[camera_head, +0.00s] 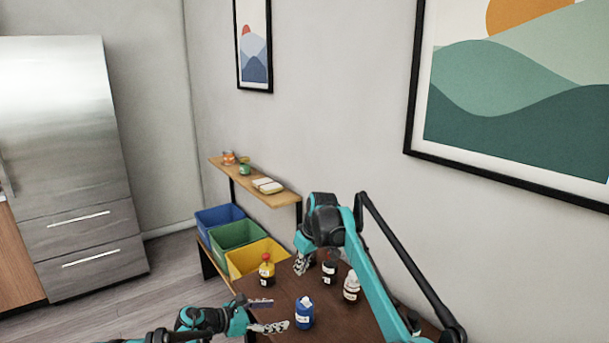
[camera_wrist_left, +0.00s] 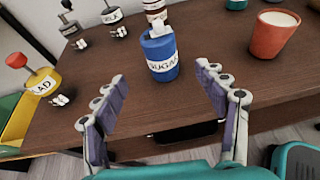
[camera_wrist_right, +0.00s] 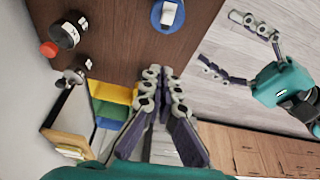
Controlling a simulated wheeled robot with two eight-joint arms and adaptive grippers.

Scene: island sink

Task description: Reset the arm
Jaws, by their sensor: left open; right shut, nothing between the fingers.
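My left gripper (camera_head: 268,315) is open and empty low over the dark wooden table (camera_head: 280,287). Its fingers point at the blue sugar jar (camera_head: 304,313), which stands upright just beyond the fingertips. In the left wrist view the open fingers (camera_wrist_left: 160,73) show the blue jar (camera_wrist_left: 162,57) in the gap ahead of them. My right gripper (camera_head: 302,265) is at the far side of the table, near the yellow jar (camera_head: 266,271) and a dark jar (camera_head: 329,268). In the right wrist view its fingertips (camera_wrist_right: 161,73) are together with nothing between them.
A pale-labelled jar (camera_head: 351,287) stands on the table. An orange cup (camera_wrist_left: 273,35) shows in the left wrist view. Blue (camera_head: 217,216), green (camera_head: 236,234) and yellow (camera_head: 258,257) bins stand beyond the table, below a wall shelf (camera_head: 252,183). A fridge (camera_head: 65,155) is at left.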

